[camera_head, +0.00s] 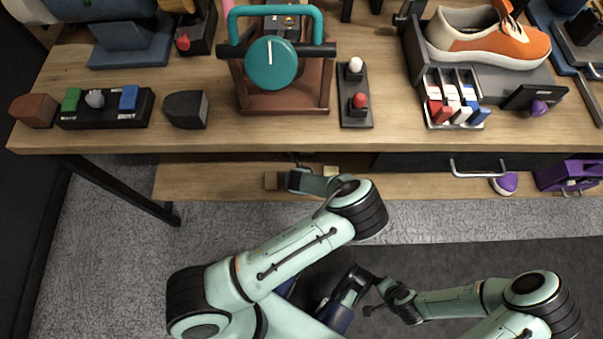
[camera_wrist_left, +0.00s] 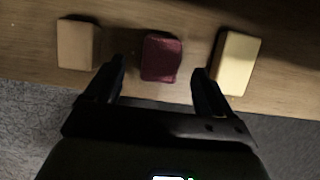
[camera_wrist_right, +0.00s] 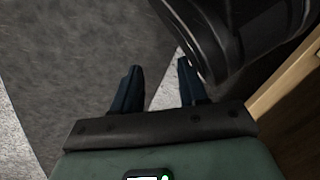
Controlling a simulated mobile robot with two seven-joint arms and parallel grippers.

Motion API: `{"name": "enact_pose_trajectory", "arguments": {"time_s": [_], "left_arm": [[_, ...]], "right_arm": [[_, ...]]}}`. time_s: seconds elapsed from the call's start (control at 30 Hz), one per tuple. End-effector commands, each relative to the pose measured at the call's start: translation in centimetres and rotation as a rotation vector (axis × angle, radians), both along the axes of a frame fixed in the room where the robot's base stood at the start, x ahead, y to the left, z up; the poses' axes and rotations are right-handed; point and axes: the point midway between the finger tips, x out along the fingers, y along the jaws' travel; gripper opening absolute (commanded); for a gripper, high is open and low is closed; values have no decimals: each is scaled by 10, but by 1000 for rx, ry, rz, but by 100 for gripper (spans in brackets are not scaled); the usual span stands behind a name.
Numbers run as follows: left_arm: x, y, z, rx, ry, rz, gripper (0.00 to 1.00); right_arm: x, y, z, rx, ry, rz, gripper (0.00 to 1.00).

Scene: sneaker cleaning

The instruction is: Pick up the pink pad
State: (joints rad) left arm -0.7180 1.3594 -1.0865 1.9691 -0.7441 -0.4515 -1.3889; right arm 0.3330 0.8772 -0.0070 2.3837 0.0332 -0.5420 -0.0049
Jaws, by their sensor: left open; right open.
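A dark red pad (camera_wrist_left: 161,57), the closest in colour to pink, lies on the lower wooden shelf between a tan pad (camera_wrist_left: 77,44) and a pale yellow pad (camera_wrist_left: 236,62). My left gripper (camera_wrist_left: 157,82) is open and empty, with its two fingers pointing toward the dark red pad, one to each side of it. I cannot tell whether they touch it. My right gripper (camera_wrist_right: 159,72) is open and empty over the floor, far from the pads.
The workbench top (camera_head: 240,140) overhangs the back of the lower shelf (camera_head: 220,185). A drawer (camera_head: 420,161) with a metal handle is to the right. A purple item (camera_head: 505,183) sits on the right of the shelf. The shelf left of the pads is clear.

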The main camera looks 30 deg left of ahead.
Motion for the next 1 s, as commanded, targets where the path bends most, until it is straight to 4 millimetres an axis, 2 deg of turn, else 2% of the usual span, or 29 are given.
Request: {"name": "enact_pose_trajectory", "arguments": {"time_s": [0.3, 0.57, 0.73, 0.77, 1.0], "left_arm": [[11, 6, -41, 1, 0, 0, 83], [12, 6, -43, -1, -1, 1, 83], [12, 6, -43, 0, 0, 1, 31], [12, 6, -43, 0, 0, 1, 28], [12, 6, -43, 0, 0, 1, 28]], "right_arm": [[-43, -6, -34, 7, 143, -13, 43], [-47, -7, -35, 9, 158, -13, 43], [-47, -6, -34, 9, 156, -12, 43], [-47, -6, -34, 9, 156, -12, 43], [-46, -6, -34, 9, 154, -12, 43]]}}
